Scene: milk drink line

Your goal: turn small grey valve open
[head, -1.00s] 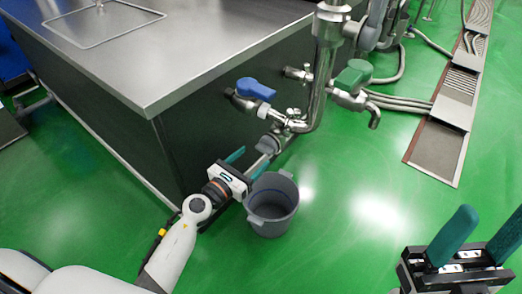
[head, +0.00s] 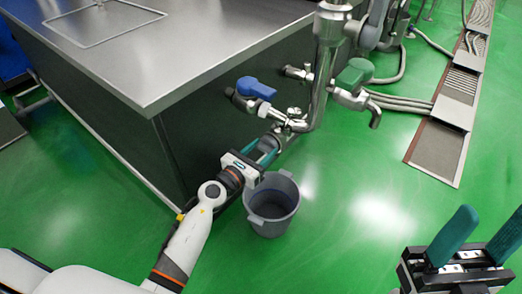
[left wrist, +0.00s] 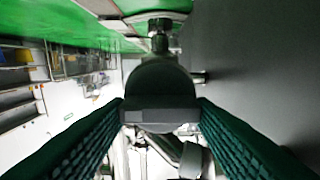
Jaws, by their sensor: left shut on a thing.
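The small grey valve handle (left wrist: 160,100) fills the middle of the left wrist view, between the two green finger pads. In the head view my left gripper (head: 266,150) is at the valve, low on the steel pipe, and its fingers hide most of the handle. The left gripper is shut on the grey handle, with a pad against each side. My right gripper (head: 480,240) is at the lower right of the head view, its green fingers apart and empty, far from the valve.
A grey bucket (head: 271,222) stands on the floor close under the gripper. A steel table (head: 150,75) borders the left. Green floor is free at right.

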